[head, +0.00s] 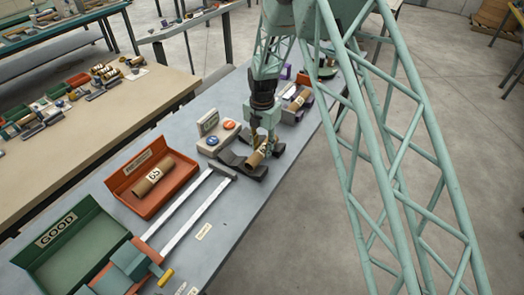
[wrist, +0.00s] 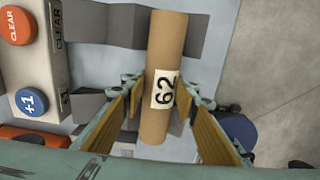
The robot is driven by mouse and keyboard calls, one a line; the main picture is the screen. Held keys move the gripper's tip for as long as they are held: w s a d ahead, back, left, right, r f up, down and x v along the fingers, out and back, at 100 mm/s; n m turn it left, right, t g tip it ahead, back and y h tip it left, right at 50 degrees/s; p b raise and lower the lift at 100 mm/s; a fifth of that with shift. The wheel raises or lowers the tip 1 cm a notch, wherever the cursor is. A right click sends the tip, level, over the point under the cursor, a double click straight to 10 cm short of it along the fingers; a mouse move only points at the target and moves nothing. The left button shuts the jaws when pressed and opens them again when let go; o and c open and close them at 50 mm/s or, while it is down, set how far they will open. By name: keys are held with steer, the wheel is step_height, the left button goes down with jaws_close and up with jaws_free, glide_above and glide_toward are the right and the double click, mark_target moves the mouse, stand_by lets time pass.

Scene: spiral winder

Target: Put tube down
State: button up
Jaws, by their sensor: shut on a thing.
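A brown cardboard tube (head: 257,156) with a white label reading 62 is in my gripper (head: 265,138) above the blue-grey bench. In the wrist view the tube (wrist: 164,45) runs lengthwise between the two tan-padded fingers of my gripper (wrist: 163,90). The gripper is shut on the tube near its label. Dark grey cradle blocks (head: 240,166) lie on the bench right by the tube. Grey blocks also show beneath it in the wrist view (wrist: 100,25). I cannot tell whether the tube touches them.
A button box (head: 212,138) with orange and blue buttons stands left of the cradle. An orange tray (head: 122,184) holds another labelled tube (head: 153,176). Pale rails (head: 190,212) run along the bench.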

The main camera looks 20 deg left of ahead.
mark_target(262, 147)
steer(key=shift+f, duration=0.25)
steer(key=shift+f+b, duration=0.3)
steer(key=shift+f, duration=0.1)
steer(key=o, duration=0.8)
steer(key=shift+o, duration=0.2)
steer(key=shift+r, duration=0.2)
step_height(262, 147, up, 12)
steer(key=shift+r+p, duration=0.25)
steer(key=shift+p, duration=0.2)
stand_by(1.0)
